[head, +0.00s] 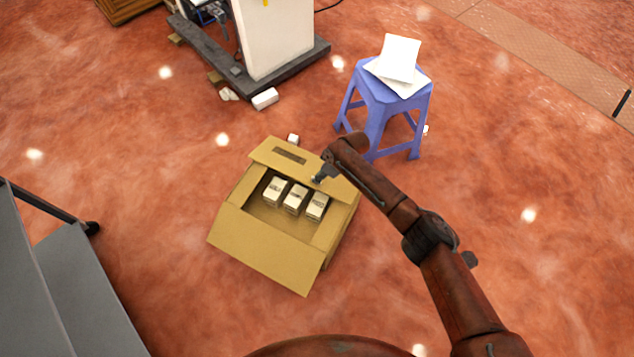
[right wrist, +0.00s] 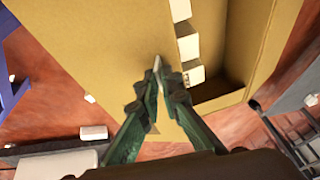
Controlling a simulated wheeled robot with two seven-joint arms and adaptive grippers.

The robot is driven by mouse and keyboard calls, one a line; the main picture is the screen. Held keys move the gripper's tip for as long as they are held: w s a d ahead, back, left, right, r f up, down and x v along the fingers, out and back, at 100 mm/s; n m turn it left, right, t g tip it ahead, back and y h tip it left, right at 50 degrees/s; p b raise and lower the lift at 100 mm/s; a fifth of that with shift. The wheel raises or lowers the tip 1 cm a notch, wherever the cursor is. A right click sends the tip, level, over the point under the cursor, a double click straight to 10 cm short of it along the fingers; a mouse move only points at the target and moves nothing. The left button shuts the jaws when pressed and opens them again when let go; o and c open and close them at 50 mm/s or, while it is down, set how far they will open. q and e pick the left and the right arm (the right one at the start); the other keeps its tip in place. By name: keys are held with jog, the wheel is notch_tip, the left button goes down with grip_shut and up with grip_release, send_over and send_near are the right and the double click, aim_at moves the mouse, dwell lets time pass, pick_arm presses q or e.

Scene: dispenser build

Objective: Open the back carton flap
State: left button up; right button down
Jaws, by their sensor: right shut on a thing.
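The open cardboard carton (head: 222,222) stands on the floor. Its back flap (head: 268,154), with a dark printed patch, slants up along the far side and also fills much of the right wrist view (right wrist: 95,55). The front flap (head: 268,250) is spread outward towards me. Three small white boxes (head: 295,199) stand inside, and part of that row shows in the right wrist view (right wrist: 188,45). My right gripper (head: 318,179) is shut on the inner edge of the back flap, right of its middle; its fingertips (right wrist: 165,82) meet at the cardboard. My left gripper is out of view.
A blue stool (head: 375,95) with white sheets stands behind the carton to the right. A white machine on a dark base (head: 285,72) is at the back. Small white boxes (head: 265,98) lie near it. Grey shelving (head: 75,290) is at the left. Floor right of my arm is clear.

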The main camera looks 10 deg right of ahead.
jog(key=shift+w+d+r, duration=0.45)
jog(key=shift+w+r, duration=0.1)
jog(key=shift+r, duration=0.05)
jog(key=shift+w+d+r, duration=0.4)
jog(key=shift+w+r, duration=0.1)
jog(key=shift+r, duration=0.1)
jog(key=shift+w+d+r+b, duration=0.3)
jog(key=shift+w+r, duration=0.05)
jog(key=shift+r, duration=0.05)
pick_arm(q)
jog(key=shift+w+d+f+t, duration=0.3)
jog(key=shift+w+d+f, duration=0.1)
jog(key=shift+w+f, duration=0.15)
pick_arm(e)
jog(key=shift+d, duration=0.1)
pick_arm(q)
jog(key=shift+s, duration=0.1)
pick_arm(e)
jog(key=c, duration=2.5)
grip_release()
jog(key=o, duration=0.3)
jog(key=shift+w+f, duration=0.1)
jog(key=shift+f, duration=0.25)
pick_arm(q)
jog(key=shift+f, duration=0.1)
pick_arm(e)
jog(key=shift+r, duration=0.15)
